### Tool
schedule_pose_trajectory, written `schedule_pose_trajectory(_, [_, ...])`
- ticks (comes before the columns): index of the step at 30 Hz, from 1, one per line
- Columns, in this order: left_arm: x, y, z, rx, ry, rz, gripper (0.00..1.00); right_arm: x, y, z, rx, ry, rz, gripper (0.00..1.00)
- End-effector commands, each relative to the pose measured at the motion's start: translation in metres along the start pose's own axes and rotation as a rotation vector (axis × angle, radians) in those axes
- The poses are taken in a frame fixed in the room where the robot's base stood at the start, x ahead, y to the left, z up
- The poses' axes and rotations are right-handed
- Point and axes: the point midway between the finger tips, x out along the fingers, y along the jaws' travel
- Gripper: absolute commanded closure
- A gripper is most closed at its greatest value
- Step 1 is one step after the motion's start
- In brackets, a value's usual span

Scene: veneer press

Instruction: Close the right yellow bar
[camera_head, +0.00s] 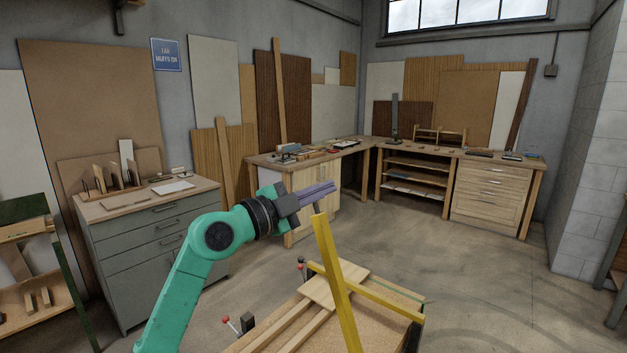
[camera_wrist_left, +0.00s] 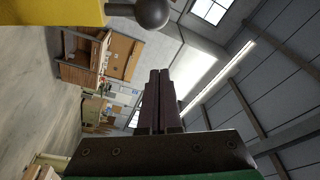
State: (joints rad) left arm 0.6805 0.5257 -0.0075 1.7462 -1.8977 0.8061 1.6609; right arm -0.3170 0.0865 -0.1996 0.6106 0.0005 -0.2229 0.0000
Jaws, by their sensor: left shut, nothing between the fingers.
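One yellow bar (camera_head: 335,275) is raised, its free end tilted up in front of the room. A second yellow bar (camera_head: 385,300) lies low across the press bed (camera_head: 290,342), behind the raised one. Which of them counts as the right bar, I cannot tell for sure. My left gripper (camera_head: 334,187) is shut and empty, just above the raised bar's upper end; contact is not clear. In the left wrist view its shut fingers (camera_wrist_left: 158,74) point up the picture, with a yellow bar part (camera_wrist_left: 50,12) and a dark ball knob (camera_wrist_left: 152,13) beyond. My right gripper is not in view.
A pale wood panel (camera_head: 325,287) lies on the bed under the bars. Red-tipped handles (camera_head: 226,319) stand at the bed's left edge. A grey drawer cabinet (camera_head: 150,250) is at the left. Workbenches (camera_head: 300,175) line the back. The floor (camera_head: 480,270) to the right is clear.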

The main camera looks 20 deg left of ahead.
Motion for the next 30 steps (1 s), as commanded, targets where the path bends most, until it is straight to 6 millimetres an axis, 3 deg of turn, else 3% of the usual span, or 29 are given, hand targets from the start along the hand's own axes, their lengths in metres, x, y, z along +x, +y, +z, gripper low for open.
schedule_pose_trajectory(2, [0.018, -0.005, -0.003, -0.004, 0.001, 0.000, 1.00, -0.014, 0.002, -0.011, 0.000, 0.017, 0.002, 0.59])
schedule_pose_trajectory(7, [0.008, 0.000, 0.028, -0.004, -0.003, 0.002, 1.00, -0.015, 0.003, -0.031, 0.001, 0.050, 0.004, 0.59])
schedule_pose_trajectory(12, [0.004, 0.001, 0.038, -0.001, -0.001, 0.001, 1.00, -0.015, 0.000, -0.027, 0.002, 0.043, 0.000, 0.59])
schedule_pose_trajectory(23, [0.003, 0.001, 0.041, -0.003, -0.001, 0.001, 1.00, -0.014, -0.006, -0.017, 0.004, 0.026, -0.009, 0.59])
schedule_pose_trajectory(30, [-0.001, -0.001, 0.067, -0.049, -0.003, -0.002, 1.00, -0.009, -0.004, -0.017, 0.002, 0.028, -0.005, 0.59])
